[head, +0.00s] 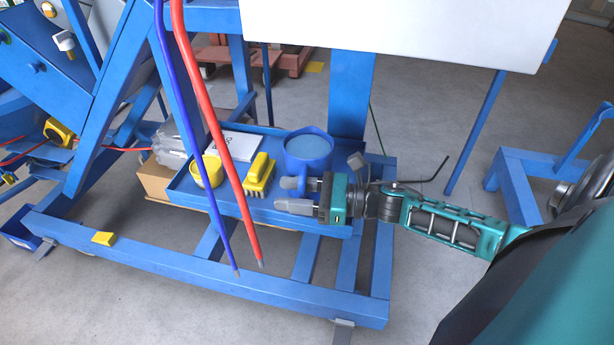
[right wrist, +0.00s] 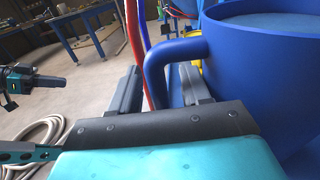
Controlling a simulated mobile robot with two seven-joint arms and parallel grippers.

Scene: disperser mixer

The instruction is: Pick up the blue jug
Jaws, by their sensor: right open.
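The blue jug (head: 308,150) stands upright at the right end of a blue tray (head: 208,203) on the low frame, with pale blue showing inside its rim. My right gripper (head: 281,194) is open at the jug's near side. In the right wrist view the jug (right wrist: 265,75) fills the right side. Its handle (right wrist: 155,72) runs down between the two open fingers of my right gripper (right wrist: 163,88); I cannot tell whether they touch it. A teal and grey gripper (right wrist: 35,80), apparently my left one, shows at the left edge; its opening is unclear.
A yellow brush (head: 260,173), a yellow cup (head: 207,171) and a white box (head: 234,145) share the tray. Red (head: 212,120) and blue (head: 190,110) hoses hang in front. A blue post (head: 350,95) rises behind the jug. A white panel (head: 400,30) overhangs.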

